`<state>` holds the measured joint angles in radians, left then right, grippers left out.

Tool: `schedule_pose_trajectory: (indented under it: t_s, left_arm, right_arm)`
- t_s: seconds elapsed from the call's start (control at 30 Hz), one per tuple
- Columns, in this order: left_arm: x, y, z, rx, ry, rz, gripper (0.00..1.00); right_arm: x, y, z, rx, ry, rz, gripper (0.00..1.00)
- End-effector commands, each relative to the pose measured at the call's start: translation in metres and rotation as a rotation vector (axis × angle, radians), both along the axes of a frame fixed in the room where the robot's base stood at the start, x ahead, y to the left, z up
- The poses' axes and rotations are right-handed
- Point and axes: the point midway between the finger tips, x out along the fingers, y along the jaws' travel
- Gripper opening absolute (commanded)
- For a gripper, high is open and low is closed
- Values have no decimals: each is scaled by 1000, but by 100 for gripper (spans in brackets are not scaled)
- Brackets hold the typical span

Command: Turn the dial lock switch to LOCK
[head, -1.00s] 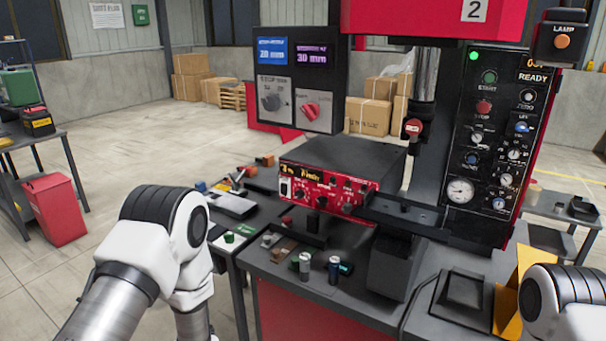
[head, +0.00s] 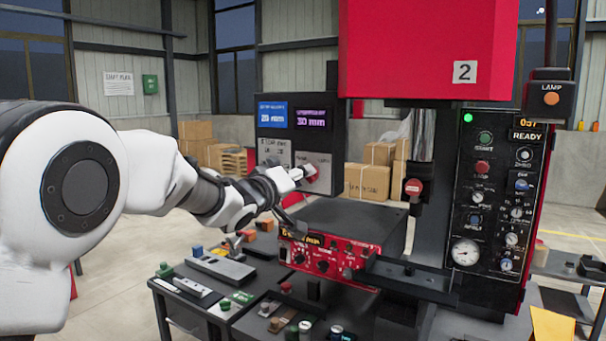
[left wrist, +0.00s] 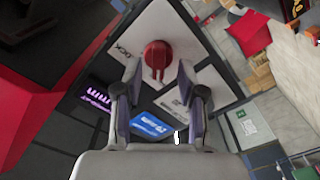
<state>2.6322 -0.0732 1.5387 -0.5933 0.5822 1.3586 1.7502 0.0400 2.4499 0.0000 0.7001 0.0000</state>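The red dial lock switch (left wrist: 158,55) sits on a pale plate of the dark display panel; part of a label reading like "LOCK" shows beside it in the left wrist view. In the head view the red dial (head: 311,173) is partly hidden by my left gripper (head: 297,178). In the left wrist view my left gripper (left wrist: 158,72) is open, its two fingers on either side of the line to the dial. The dial shows between and just beyond the fingertips; I cannot tell whether they touch it. My right gripper is not in view.
The panel's blue (head: 273,115) and purple (head: 311,117) displays are above the switch plates. A red-fronted control box (head: 325,255) stands below, and the press (head: 430,55) rises to the right. Small parts lie on the bench at the front.

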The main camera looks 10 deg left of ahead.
Motion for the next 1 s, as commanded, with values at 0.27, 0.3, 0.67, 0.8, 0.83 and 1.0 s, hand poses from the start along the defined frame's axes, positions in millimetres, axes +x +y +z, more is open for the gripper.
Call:
schedule_pose_trajectory:
  t_s: [0.27, 0.3, 0.67, 0.8, 0.83, 1.0]
  left_arm:
    - [17, -6, 0, -1, 1, 1, 40]
    - [17, -6, -1, -1, 1, 1, 40]
    - [17, -6, -1, -1, 1, 1, 0]
    - [17, -6, -1, 4, -1, 1, 0]
    - [17, -6, -1, 7, -2, 1, 0]
    - [17, -6, -1, 44, -15, 1, 0]
  right_arm:
    - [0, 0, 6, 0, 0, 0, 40]
    - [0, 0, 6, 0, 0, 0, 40]
    - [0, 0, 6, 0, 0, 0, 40]
    - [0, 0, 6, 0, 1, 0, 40]
    - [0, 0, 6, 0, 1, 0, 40]
    - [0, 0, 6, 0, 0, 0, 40]
